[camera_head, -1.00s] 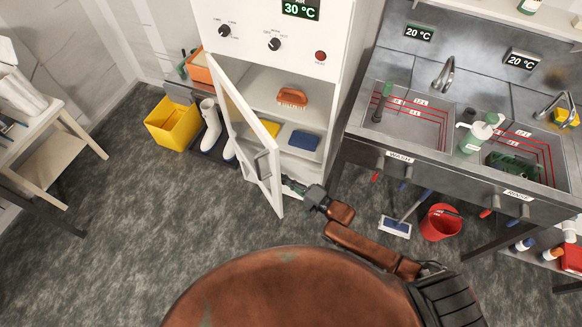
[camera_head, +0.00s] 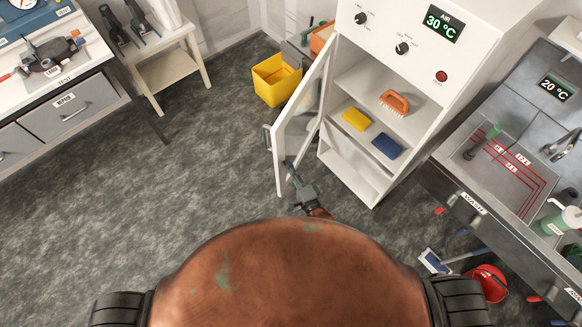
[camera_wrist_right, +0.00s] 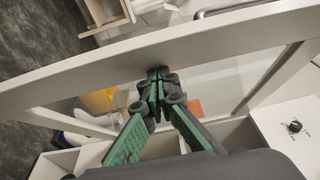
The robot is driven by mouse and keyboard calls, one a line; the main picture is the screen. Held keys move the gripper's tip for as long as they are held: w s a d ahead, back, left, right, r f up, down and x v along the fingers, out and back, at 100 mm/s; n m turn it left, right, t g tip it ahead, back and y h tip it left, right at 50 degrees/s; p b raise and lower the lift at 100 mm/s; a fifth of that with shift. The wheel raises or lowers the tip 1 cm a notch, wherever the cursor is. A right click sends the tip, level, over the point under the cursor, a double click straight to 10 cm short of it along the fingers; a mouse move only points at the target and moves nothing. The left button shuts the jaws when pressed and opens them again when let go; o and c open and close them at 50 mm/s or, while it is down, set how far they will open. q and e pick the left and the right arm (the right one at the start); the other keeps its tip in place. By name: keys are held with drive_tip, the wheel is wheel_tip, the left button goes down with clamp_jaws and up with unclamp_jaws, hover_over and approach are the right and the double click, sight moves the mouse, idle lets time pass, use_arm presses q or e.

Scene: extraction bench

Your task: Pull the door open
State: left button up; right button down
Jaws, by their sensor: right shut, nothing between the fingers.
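The white-framed glass door (camera_head: 279,165) of the tall cabinet stands open, swung out to the left, with its shelves exposed. Its grey handle (camera_head: 267,138) is on the outer face, away from my right gripper; it also shows at the top of the right wrist view (camera_wrist_right: 240,8). My right gripper (camera_head: 289,167) is on the inner side of the door near its lower free edge. In the right wrist view the green-padded fingers (camera_wrist_right: 157,76) are shut and empty, tips at the door frame's inner face; touching appears likely but is not certain. My left gripper is out of view.
A yellow bin (camera_head: 275,82) stands behind the door. The sink bench (camera_head: 450,190) is at right. Floor left of the door is clear.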

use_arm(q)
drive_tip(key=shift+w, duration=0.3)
use_arm(e)
drive_tip(key=s+d, duration=0.1)
drive_tip(key=s, duration=1)
drive_tip(key=w+d+f+n+g+y+b, duration=0.1)
drive_tip(key=d+n+g+y+b, duration=0.3)
drive_tip(key=n, duration=0.9)
drive_tip(key=w+d+n+g+y+b, duration=0.2)
drive_tip(key=d+n+g+y+b, duration=0.3)
drive_tip(key=n, duration=0.8)
drive_tip(key=shift+m+t+h, duration=0.3)
drive_tip(key=shift+t, duration=0.4)
drive_tip(key=p+x, duration=0.2)
drive_tip(key=x, duration=1)
drive_tip(key=shift+w+a+p, duration=0.1)
drive_tip(key=shift+w+p, duration=0.2)
drive_tip(key=shift+p, duration=0.05)
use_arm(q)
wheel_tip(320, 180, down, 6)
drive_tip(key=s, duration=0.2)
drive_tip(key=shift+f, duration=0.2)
